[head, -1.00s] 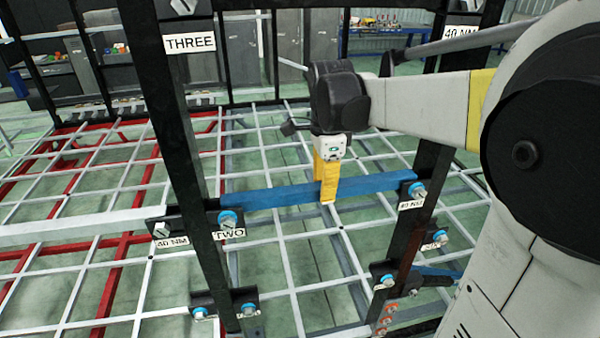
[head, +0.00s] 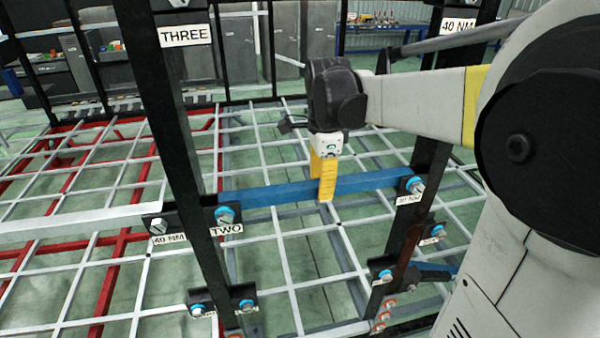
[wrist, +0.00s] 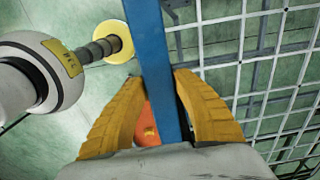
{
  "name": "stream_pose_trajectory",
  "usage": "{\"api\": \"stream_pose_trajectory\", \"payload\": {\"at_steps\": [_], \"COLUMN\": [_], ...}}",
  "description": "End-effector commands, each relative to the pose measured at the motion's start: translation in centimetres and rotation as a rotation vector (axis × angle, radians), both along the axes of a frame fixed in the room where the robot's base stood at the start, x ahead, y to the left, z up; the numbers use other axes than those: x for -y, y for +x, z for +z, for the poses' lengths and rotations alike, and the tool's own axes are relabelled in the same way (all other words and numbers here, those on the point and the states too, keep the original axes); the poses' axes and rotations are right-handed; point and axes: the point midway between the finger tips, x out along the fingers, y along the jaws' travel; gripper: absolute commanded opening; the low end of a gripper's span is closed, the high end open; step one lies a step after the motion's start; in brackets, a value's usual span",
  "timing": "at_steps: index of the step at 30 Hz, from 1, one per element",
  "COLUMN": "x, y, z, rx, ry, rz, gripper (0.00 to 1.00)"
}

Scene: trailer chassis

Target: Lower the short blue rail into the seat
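The short blue rail (head: 270,194) spans nearly level between two dark upright posts. My gripper (head: 324,178) is shut on it right of its middle, one yellow finger on each side. In the wrist view the rail (wrist: 150,45) runs between the two fingers (wrist: 158,76). The rail's left end is at the bracket marked TWO (head: 227,216), just above and behind its bolt. Its right end is at the right bracket (head: 412,188). I cannot tell whether either end touches the bottom of its seat.
The left post (head: 182,130) and right post (head: 428,160) stand close on both sides. Lower bolted brackets (head: 222,303) sit below. A white bar (head: 80,227) joins the left post. White grid rails lie behind and below. The wrist view shows a white tool-like body (wrist: 35,70) at left.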

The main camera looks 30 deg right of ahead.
Motion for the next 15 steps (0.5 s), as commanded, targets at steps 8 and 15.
{"api": "stream_pose_trajectory", "payload": {"at_steps": [8,15], "x": [0.0,0.0], "y": [0.0,0.0], "z": [0.0,1.8], "rx": [0.000,0.000], "ry": [0.000,0.000], "rz": [0.000,0.000], "gripper": [0.51,0.51]}}
